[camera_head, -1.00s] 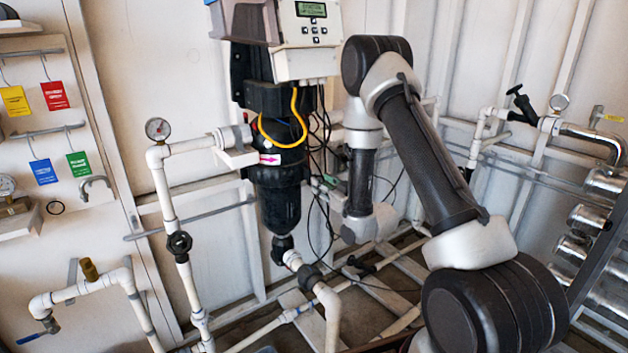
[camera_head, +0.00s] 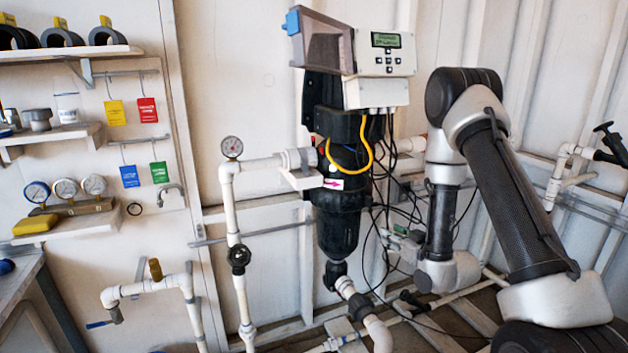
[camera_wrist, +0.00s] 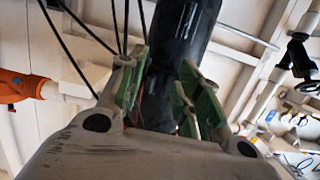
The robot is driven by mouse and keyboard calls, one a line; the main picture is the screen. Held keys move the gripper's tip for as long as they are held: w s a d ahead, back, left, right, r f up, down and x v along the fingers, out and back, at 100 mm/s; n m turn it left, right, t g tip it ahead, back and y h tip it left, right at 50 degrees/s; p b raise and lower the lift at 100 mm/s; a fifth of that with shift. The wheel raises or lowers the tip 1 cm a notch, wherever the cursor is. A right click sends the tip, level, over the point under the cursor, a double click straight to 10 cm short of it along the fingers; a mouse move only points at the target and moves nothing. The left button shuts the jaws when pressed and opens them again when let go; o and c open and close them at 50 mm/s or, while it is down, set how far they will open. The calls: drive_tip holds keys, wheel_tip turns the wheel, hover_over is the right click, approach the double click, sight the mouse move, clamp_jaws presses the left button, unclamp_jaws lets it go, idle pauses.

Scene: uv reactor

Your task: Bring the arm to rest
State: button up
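My arm is in the right half of the head view, bent, with its upper joint high and the wrist hanging low beside the black reactor housing (camera_head: 340,225). My gripper (camera_wrist: 162,80) shows in the wrist view with its two green-padded fingers apart and nothing seen held between them. The dark cylinder of the housing shows behind and between the fingers in the wrist view; I cannot tell the gap to it. In the head view the gripper is small and partly lost among black cables, just right of the housing.
The grey control box (camera_head: 385,53) with a lit display sits above the housing. Cables loop close to my wrist. White pipes with a pressure gauge (camera_head: 232,147) and a black valve wheel (camera_head: 239,257) stand left. Shelves (camera_head: 70,51) and hanging tags line the left wall.

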drive_tip(key=s+d+f+g+h, duration=0.2)
drive_tip(key=s+f+g, duration=0.3)
drive_tip(key=f, duration=0.4)
drive_tip(key=s+d+m+g+h, duration=0.1)
drive_tip(key=s+d+g+h, duration=0.2)
drive_tip(key=s+d+g, duration=0.4)
drive_tip(key=s+r+m, duration=0.1)
drive_tip(key=s+r, duration=0.7)
drive_tip(key=r, duration=0.3)
drive_tip(key=s+a+r+m+t, duration=0.1)
drive_tip(key=s+r, duration=0.6)
drive_tip(key=r, duration=0.5)
drive_tip(key=s+a+r, duration=0.1)
drive_tip(key=s+r, duration=0.7)
drive_tip(key=r, duration=0.3)
drive_tip(key=shift+s+a+r+m, duration=0.2)
drive_tip(key=shift+s+m, duration=0.1)
drive_tip(key=shift+m, duration=0.1)
